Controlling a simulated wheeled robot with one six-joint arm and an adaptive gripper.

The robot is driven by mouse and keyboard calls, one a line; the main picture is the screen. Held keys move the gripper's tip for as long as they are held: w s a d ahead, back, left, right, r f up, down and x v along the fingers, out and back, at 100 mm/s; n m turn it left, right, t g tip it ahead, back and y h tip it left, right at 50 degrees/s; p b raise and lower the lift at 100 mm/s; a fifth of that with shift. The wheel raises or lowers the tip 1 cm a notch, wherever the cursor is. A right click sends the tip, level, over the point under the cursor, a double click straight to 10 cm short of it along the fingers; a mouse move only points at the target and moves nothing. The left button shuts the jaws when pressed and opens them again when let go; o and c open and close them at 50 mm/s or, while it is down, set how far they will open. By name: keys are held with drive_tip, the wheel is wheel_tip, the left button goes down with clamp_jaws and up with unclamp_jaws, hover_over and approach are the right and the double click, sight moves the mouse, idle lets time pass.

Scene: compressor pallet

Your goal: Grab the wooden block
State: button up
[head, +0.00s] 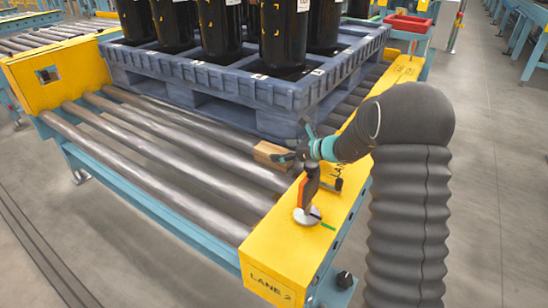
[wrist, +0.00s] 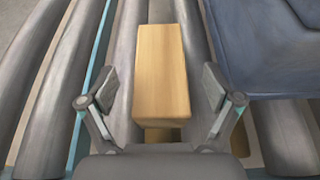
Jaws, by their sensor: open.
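The wooden block (head: 272,154) is a light tan rectangular piece lying on the rollers in front of the pallet's near corner. In the wrist view the block (wrist: 162,75) fills the middle, its long side running away from me. My gripper (wrist: 157,90) is open, with one finger on each side of the block's near half. Gaps show between both fingers and the block. In the head view my gripper (head: 290,152) is at the block's right end, and it hides part of that end.
A blue-grey pallet (head: 215,85) carrying several black cylinders (head: 285,35) stands on the roller conveyor (head: 165,150) just behind the block. A yellow side rail (head: 280,245) with a lever and round base lies close under my arm. A red bin (head: 408,23) is at the back right.

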drive_tip(key=x, duration=0.2)
drive_tip(key=shift+w+a+f, duration=0.1)
drive_tip(key=shift+w+a, duration=0.05)
drive_tip(key=shift+a, duration=0.05)
drive_tip(key=shift+c, duration=0.2)
drive_tip(key=c, duration=1.4)
drive_tip(key=shift+o, duration=0.2)
